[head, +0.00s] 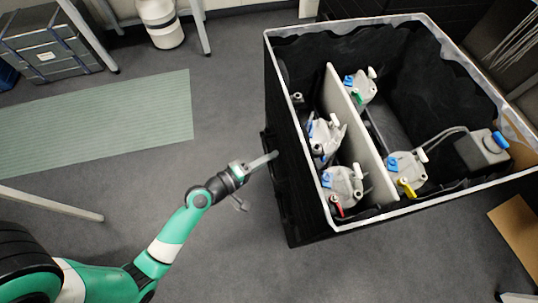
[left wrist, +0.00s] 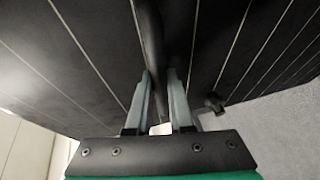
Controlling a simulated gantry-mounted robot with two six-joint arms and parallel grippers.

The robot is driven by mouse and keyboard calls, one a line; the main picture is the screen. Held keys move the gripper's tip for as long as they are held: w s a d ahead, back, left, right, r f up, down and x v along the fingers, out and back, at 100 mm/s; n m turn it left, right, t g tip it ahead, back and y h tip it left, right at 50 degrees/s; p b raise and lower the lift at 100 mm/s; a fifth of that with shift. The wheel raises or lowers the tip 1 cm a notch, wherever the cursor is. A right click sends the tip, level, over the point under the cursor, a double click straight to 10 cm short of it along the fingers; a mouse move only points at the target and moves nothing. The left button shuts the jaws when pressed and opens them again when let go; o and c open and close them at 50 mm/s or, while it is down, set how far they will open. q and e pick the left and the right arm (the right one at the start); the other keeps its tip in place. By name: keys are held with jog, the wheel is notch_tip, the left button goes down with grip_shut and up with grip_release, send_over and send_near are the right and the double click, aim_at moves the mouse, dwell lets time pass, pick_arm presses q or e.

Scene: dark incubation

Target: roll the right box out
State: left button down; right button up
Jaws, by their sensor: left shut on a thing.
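A large black box (head: 304,212) with a pale rim stands open-topped on the right of the head view. My left gripper (head: 270,158) is at the box's left outer side, at a dark upright bar there. In the left wrist view, my left gripper (left wrist: 161,88) has its two fingers shut around this dark bar (left wrist: 150,40), which looks like a handle on the box's panelled wall (left wrist: 85,50). The fingertips partly hide the bar. My right gripper is in neither view.
Inside the box, several grey units (head: 346,185) with coloured taps stand beside a white divider (head: 358,130). A green mat (head: 95,118) lies on the grey floor at left. Metal cases (head: 48,45) and a white canister (head: 160,22) stand behind.

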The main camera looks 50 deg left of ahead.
pick_arm(q)
jog(key=c, duration=0.8)
grip_release()
jog(key=shift+s, duration=0.1)
jog(key=s+r, duration=0.2)
jog(key=s, duration=0.9)
jog(key=shift+s+a, duration=0.15)
jog(key=shift+a, duration=0.25)
jog(key=shift+r, duration=0.1)
